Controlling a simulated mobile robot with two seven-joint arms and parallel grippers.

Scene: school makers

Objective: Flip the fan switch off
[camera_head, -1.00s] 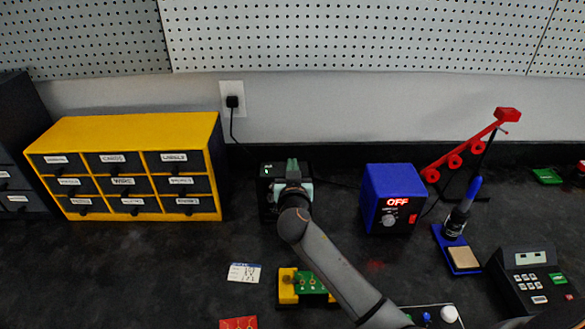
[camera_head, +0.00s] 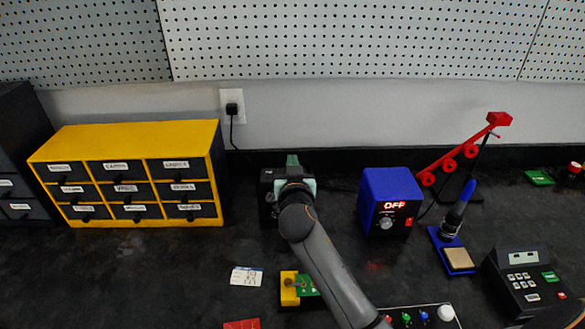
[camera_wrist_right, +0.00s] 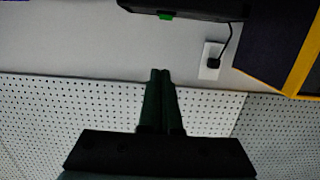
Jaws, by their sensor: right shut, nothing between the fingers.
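The fan appears to be the black box (camera_head: 267,188) at the back of the bench, left of the blue station; my right gripper hides much of it. In the right wrist view the dark body (camera_wrist_right: 195,8) of this box shows at the top edge, with a small green part (camera_wrist_right: 166,16) on it that looks like the switch. My right gripper (camera_head: 292,160) is shut and empty, over the box. In the right wrist view its fingertips (camera_wrist_right: 160,72) are together, apart from the green part in the picture.
A yellow drawer cabinet (camera_head: 140,136) stands left. A blue soldering station (camera_head: 372,205) showing OFF and an iron stand (camera_head: 445,243) stand right. A wall outlet (camera_head: 232,106) is behind. A yellow clamp (camera_head: 289,289) with a green board and a card (camera_head: 246,276) lie in front.

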